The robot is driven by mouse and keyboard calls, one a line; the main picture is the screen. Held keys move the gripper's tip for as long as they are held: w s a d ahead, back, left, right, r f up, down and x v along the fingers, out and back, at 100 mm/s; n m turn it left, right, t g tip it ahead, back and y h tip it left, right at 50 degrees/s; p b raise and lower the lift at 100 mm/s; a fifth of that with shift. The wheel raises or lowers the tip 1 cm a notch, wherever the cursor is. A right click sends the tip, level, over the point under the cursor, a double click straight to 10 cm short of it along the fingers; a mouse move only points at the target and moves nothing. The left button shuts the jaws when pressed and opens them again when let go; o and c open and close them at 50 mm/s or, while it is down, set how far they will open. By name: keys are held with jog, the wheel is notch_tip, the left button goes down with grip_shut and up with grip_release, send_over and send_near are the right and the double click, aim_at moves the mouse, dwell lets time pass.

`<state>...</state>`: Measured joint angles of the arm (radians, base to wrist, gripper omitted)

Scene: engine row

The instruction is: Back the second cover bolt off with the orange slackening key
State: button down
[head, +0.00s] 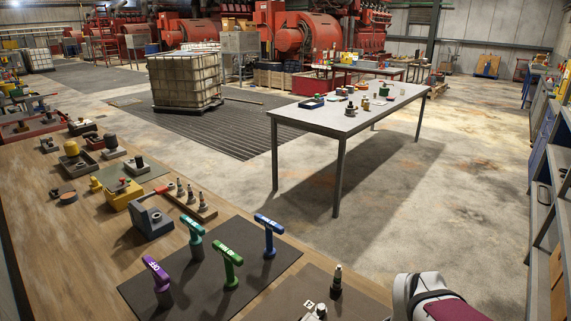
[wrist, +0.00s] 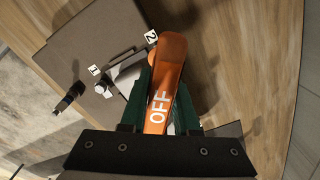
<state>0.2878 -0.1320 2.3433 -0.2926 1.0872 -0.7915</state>
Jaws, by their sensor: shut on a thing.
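The orange slackening key (wrist: 169,58), marked OFF, is between the two green fingers of my gripper (wrist: 163,92) in the wrist view. My gripper is shut on its handle. The handle hides the key's shank and its lower end, so I cannot tell whether it touches a bolt. Number tags 1 (wrist: 94,70) and 2 (wrist: 151,36) lie on a dark grey plate (wrist: 95,38). The key's handle is just beside tag 2. A pale metal fitting (wrist: 124,76) lies between tag 1 and the key. My gripper and the key do not show in the head view.
A dark upright fitting (head: 337,282) stands near the bench's front corner; it also shows in the wrist view (wrist: 70,96). Purple (head: 157,275), teal (head: 194,235), green (head: 228,262) and blue (head: 269,235) T-handled keys stand on a black mat (head: 215,290). Bare wood lies right of the key.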

jog(key=shift+n, duration=1.1)
jog(key=m, duration=1.2)
jog(key=shift+r+m, duration=0.1)
jog(key=shift+m, duration=0.3)
jog(key=m, duration=0.4)
